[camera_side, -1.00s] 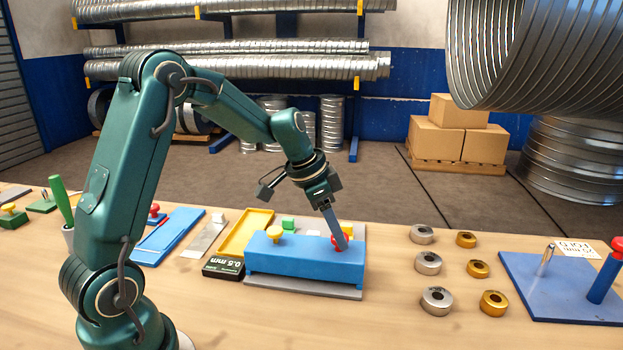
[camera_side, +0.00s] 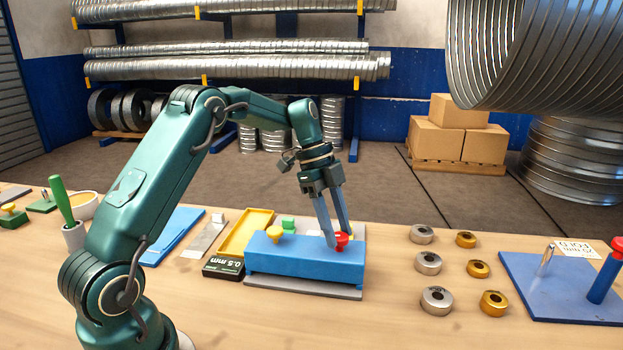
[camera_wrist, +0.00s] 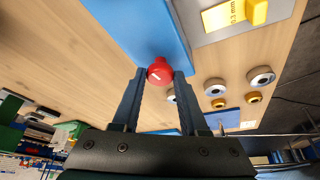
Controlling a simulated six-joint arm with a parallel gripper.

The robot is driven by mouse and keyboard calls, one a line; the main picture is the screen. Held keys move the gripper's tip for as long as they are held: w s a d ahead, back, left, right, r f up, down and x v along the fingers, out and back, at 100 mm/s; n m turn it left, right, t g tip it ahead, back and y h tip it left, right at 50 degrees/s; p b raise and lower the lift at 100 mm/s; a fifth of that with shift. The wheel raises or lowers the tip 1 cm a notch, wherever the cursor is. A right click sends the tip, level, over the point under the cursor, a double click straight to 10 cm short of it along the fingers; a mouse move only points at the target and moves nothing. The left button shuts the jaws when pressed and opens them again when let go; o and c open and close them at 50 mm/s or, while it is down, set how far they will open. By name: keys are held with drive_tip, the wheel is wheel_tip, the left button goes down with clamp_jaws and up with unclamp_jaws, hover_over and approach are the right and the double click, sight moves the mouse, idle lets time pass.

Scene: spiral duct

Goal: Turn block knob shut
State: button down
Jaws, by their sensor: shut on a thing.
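The blue block (camera_side: 300,262) sits on a grey plate on the bench, with a yellow knob (camera_side: 274,232) at its left and a red knob (camera_side: 342,241) at its right end. My gripper (camera_side: 337,240) reaches down from above with its fingers on either side of the red knob, shut on it. In the wrist view the red knob (camera_wrist: 159,71) lies between the two fingertips (camera_wrist: 160,74), with a white line on its top. The blue block (camera_wrist: 135,25) extends beyond it.
A yellow tray (camera_side: 246,232) and a black 0.5 mm box (camera_side: 223,267) lie left of the block. Several silver and brass rings (camera_side: 428,263) stand to the right. A blue plate (camera_side: 560,290) with pegs is at far right. Bare bench lies in front.

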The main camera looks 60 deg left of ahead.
sight(340, 235)
drive_tip(key=shift+w+m+g, duration=0.1)
drive_tip(key=shift+m+g, duration=0.3)
drive_tip(key=shift+m, duration=0.8)
drive_tip(key=shift+c, duration=2.2)
unclamp_jaws()
drive_tip(key=shift+v, duration=1.95)
drive_tip(key=shift+a+r, duration=0.25)
drive_tip(key=shift+r, duration=0.3)
